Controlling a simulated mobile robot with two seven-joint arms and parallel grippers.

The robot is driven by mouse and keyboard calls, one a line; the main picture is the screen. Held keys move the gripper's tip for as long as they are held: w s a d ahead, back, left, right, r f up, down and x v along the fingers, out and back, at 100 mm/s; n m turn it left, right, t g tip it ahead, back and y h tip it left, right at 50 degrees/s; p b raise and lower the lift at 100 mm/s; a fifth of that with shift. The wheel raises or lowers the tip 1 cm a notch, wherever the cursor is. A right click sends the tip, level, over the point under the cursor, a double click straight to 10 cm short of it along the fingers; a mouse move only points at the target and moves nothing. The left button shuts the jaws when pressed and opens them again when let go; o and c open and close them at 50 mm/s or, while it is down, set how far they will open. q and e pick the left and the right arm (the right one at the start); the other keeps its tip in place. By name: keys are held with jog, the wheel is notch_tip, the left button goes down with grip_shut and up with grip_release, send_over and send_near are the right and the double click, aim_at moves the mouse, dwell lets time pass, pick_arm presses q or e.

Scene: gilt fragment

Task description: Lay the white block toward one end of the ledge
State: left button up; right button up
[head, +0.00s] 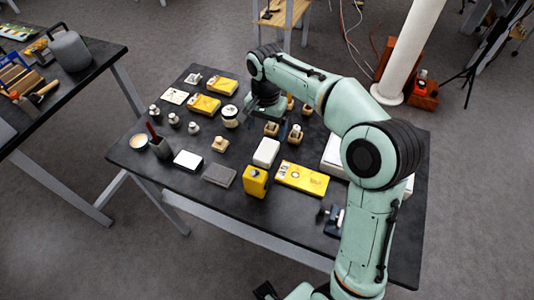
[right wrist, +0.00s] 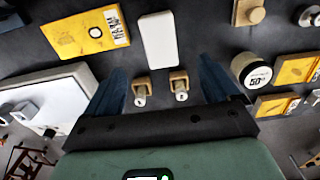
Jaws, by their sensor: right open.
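A white block (head: 267,152) lies flat on the dark table near its middle. It also shows in the right wrist view (right wrist: 158,40), beyond my fingertips. A second white, flat block (head: 188,160) lies farther left, so I cannot tell from looks alone which one is meant. I cannot clearly make out a ledge. My right gripper (head: 264,108) is above the table, behind the nearer white block. In the right wrist view its two blue fingers (right wrist: 163,85) are wide apart, with nothing gripped between them.
Two small wooden holders with metal pieces (right wrist: 160,88) sit below and between my fingers. A yellow box (head: 302,178), a yellow case (head: 255,182) and a grey slab (head: 219,175) lie close around. A round white tin (head: 230,116) is near the gripper. The table's front edge is mostly clear.

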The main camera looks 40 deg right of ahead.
send_over(267, 150)
notch_tip(267, 150, down, 5)
jog(key=shift+w+a, duration=0.1)
jog(key=shift+w, duration=0.05)
jog(key=shift+f+b, duration=0.5)
jog(key=shift+f, duration=2.5)
jog(key=c, duration=1.1)
pick_arm(q)
jog(key=shift+s+f, duration=0.2)
jog(key=shift+f, duration=0.45)
pick_arm(e)
jog(key=shift+r, duration=0.15)
pick_arm(q)
jog(key=shift+w+r+p, duration=0.35)
jog(key=shift+r+p, duration=0.25)
jog(key=shift+r, duration=0.05)
jog(key=shift+w+r+p, duration=0.3)
jog(key=shift+r+p, duration=0.25)
jog(key=shift+r, duration=0.15)
jog(key=shift+w+r+p, duration=0.35)
jog(key=shift+r+p, duration=0.25)
jog(key=shift+r, duration=0.05)
pick_arm(e)
jog(key=shift+r, duration=9.95)
